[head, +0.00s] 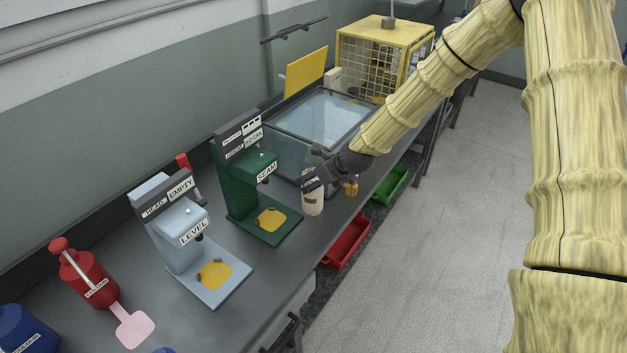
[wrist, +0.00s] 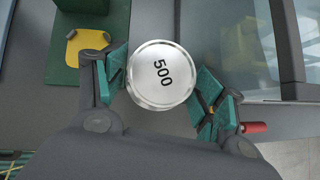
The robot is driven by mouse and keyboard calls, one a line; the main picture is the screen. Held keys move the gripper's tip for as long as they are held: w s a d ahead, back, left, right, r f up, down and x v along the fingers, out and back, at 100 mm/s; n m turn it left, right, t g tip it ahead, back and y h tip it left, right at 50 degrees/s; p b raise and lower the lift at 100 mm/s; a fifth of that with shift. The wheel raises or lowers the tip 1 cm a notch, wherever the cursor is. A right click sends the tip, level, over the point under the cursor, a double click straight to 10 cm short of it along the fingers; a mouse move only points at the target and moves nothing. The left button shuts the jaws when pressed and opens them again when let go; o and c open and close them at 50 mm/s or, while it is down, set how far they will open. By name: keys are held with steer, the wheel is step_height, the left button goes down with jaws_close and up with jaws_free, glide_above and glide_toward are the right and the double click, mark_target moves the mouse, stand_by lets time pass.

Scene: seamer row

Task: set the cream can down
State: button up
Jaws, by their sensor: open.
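The cream can (head: 312,204) is upright on the grey bench, just right of the green SEAM machine (head: 238,180) and close to the bench's front edge. In the wrist view its silver lid (wrist: 161,75), marked 500, lies between the two finger pads. My gripper (head: 316,180) is around the top of the can, and it also shows in the wrist view (wrist: 165,92). Its fingers are open, with the pads on either side of the lid. I cannot tell whether a pad still touches the can. The can's far side is hidden.
A pale blue LEVEL machine (head: 182,237) stands left of the green one. A glass-topped box (head: 318,118) is behind my gripper. Red (head: 347,241) and green (head: 389,185) bins sit below the bench edge. A red bottle (head: 88,277) and pink paddle (head: 133,328) are at left.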

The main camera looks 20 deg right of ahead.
steer(key=b+v, duration=0.2)
steer(key=v, duration=0.9)
steer(key=s+a+f+n+g+h, duration=0.1)
steer(key=s+f+n+g, duration=0.1)
steer(key=s+f+n, duration=0.75)
steer(key=s+a+f+n+g+h, duration=0.15)
steer(key=s+f+n, duration=0.25)
steer(key=s+f, duration=0.55)
steer(key=s+f+n+g, duration=0.2)
steer(key=s+f+n, duration=0.6)
steer(key=s, duration=0.3)
steer(key=s+a+f+n+g+h, duration=0.1)
steer(key=s+f+n+g, duration=0.1)
steer(key=s+f+n, duration=0.5)
steer(key=s+n, duration=0.1)
steer(key=s, duration=0.3)
steer(key=shift+s+f+n, duration=0.2)
steer(key=shift+f+n, duration=0.15)
